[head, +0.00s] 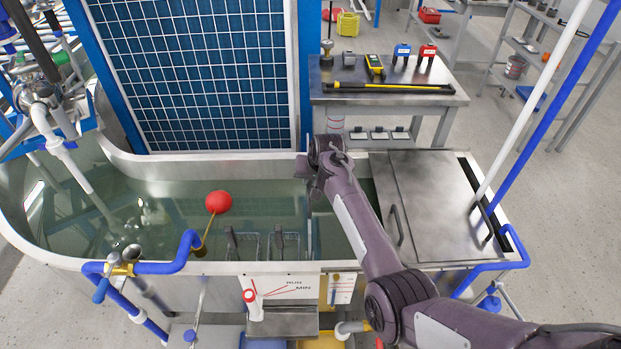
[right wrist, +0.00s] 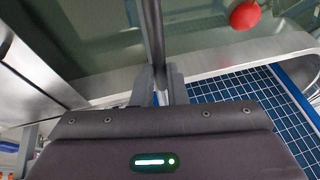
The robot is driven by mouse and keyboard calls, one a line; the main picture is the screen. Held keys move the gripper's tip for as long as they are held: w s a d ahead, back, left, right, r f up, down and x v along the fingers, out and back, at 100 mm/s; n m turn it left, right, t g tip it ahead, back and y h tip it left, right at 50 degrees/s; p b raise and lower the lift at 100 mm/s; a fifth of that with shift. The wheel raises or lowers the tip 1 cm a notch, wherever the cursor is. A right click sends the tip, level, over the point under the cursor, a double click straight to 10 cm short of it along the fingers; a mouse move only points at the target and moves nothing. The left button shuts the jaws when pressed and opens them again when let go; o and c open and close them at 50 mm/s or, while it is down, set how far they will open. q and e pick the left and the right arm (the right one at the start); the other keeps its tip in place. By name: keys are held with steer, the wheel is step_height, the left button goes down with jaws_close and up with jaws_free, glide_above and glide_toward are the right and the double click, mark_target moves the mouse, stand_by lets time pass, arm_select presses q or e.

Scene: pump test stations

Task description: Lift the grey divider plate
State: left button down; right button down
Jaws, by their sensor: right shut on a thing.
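The grey divider plate (right wrist: 152,35) shows edge-on in the right wrist view as a narrow upright strip across the water tank. My right gripper (right wrist: 160,84) is shut on its end, close to the tank's metal rim. In the head view my right gripper (head: 325,152) is at the far rim of the tank, beside the steel cover. There the arm hides most of the plate, and the fingertips are hard to make out. How far the plate stands in the water I cannot tell. My left gripper is not in view.
The tank (head: 150,262) holds greenish water, a red float ball (head: 219,202) on a rod and wire baskets (head: 283,243). A steel cover (head: 435,200) lies right of my arm. A blue-framed grid panel (head: 195,75) and a workbench (head: 390,95) with tools stand behind.

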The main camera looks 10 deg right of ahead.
steer(key=shift+w+r, duration=0.3)
steer(key=shift+r, duration=0.25)
steer(key=c, duration=1.6)
jaws_free()
steer(key=shift+a, duration=0.1)
steer(key=shift+o, duration=0.7)
steer(key=shift+s+f, duration=0.1)
steer(key=shift+s, duration=0.05)
steer(key=shift+f, duration=0.1)
steer(key=v, duration=0.7)
steer(key=shift+s+r, duration=0.2)
steer(key=shift+r, duration=0.15)
